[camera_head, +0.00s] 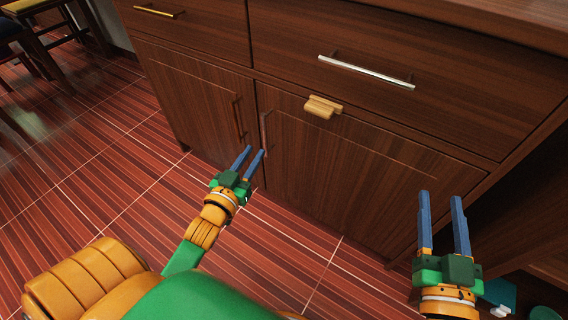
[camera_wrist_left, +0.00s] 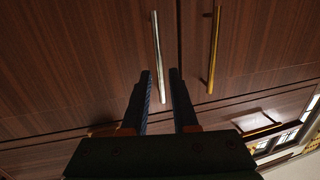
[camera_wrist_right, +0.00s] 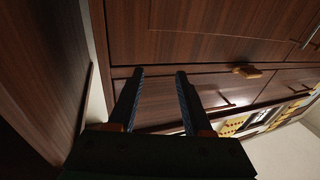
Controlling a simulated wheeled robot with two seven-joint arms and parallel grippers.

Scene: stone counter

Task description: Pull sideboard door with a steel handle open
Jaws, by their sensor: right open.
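The sideboard's right lower door (camera_head: 340,175) is closed and has a vertical steel handle (camera_head: 263,132) at its left edge. The steel handle also shows in the left wrist view (camera_wrist_left: 157,50). My left gripper (camera_head: 255,150) is open at the lower end of this handle. In the left wrist view the handle's end lines up between the two blue fingers, with no visible grip; I cannot tell the depth gap. My right gripper (camera_head: 441,194) is open and empty in front of the sideboard's right end; it also shows in the right wrist view (camera_wrist_right: 160,72).
The left lower door (camera_head: 195,105) has a vertical brass-coloured handle (camera_head: 238,118) close beside the steel one. Drawers above carry a steel bar handle (camera_head: 365,72) and a brass one (camera_head: 158,11). A wooden knob (camera_head: 322,106) sits above the right door. Striped floor in front is clear.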

